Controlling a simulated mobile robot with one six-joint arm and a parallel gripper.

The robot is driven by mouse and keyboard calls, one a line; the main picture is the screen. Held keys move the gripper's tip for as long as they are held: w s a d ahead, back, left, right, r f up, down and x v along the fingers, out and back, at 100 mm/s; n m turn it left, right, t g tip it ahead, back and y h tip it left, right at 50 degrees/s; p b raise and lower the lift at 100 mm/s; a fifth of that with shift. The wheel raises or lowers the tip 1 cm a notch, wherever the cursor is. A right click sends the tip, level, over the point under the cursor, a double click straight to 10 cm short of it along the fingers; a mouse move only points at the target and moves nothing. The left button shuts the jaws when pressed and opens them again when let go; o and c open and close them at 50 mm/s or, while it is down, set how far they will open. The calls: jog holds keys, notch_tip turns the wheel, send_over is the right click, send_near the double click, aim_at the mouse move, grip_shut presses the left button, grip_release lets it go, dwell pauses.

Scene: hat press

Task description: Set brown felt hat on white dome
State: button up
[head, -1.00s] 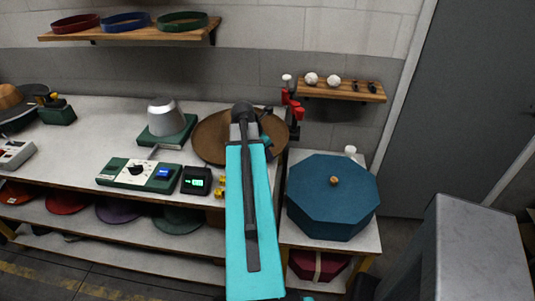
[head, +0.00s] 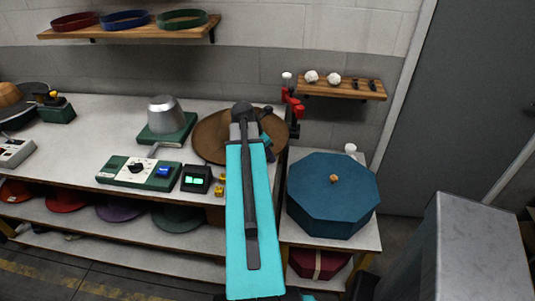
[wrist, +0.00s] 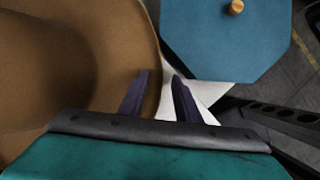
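The brown felt hat (head: 210,138) lies on the bench, partly hidden behind my arm in the head view. Its wide brim and crown (wrist: 40,70) fill the left of the wrist view. My gripper (wrist: 160,85) has its two dark fingers apart at the brim's edge. One finger overlaps the brim and the other is just outside it; I cannot tell whether they touch the felt. A pale silver-grey dome (head: 165,113), the nearest match to the white dome, stands bare on a green base left of the hat.
A green control box (head: 140,173) and a small green display (head: 196,179) stand in front of the dome. A blue octagonal box (head: 333,200) sits right of the hat. Red-handled parts (head: 292,105) stand behind it. A wall shelf (head: 340,90) is at the back right.

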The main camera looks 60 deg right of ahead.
jog(key=shift+r, duration=0.1)
jog(key=b+v, duration=0.2)
jog(key=v, duration=1.1)
jog(key=shift+r, duration=0.35)
jog(key=shift+a+r, duration=0.1)
dwell(0.6)
